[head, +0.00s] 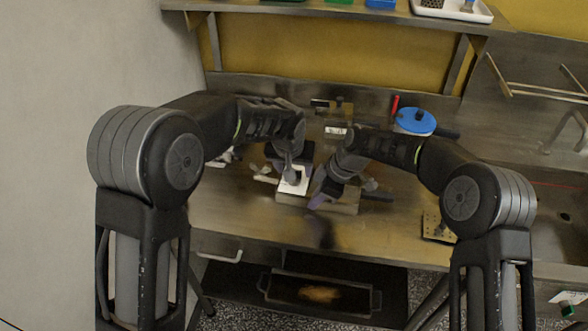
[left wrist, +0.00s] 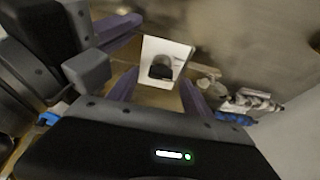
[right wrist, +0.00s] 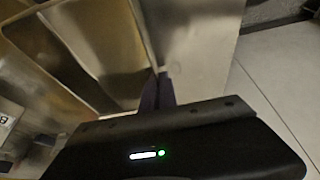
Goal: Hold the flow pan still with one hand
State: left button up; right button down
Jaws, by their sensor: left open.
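I cannot tell for sure which thing is the flow pan. A pale square piece (head: 293,181) with a dark mark lies on the bench below my left gripper (head: 291,170). The piece also shows in the left wrist view (left wrist: 165,50), between the open fingers of the left gripper (left wrist: 157,92), apart from them. My right gripper (head: 316,199) is low over the bench beside a tan block (head: 345,202). In the right wrist view the fingers of the right gripper (right wrist: 157,92) are together, near steel surfaces; I see nothing between them.
A blue round lid (head: 415,121) and a red stick (head: 395,104) stand at the back right. A dark tray (head: 320,296) with handles is below the bench. A shelf (head: 330,8) runs above. The front right bench (head: 390,225) is mostly clear.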

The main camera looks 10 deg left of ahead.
pick_arm(q)
jog(key=v, duration=1)
jog(key=shift+s+r, duration=0.2)
jog(key=shift+r, duration=0.05)
pick_arm(e)
jog(key=c, duration=1.6)
grip_release()
jog(key=shift+r, duration=0.15)
jog(key=v, duration=1.1)
jog(key=shift+d+r, duration=0.15)
jog(key=shift+r, duration=0.2)
pick_arm(q)
jog(key=shift+f, duration=0.1)
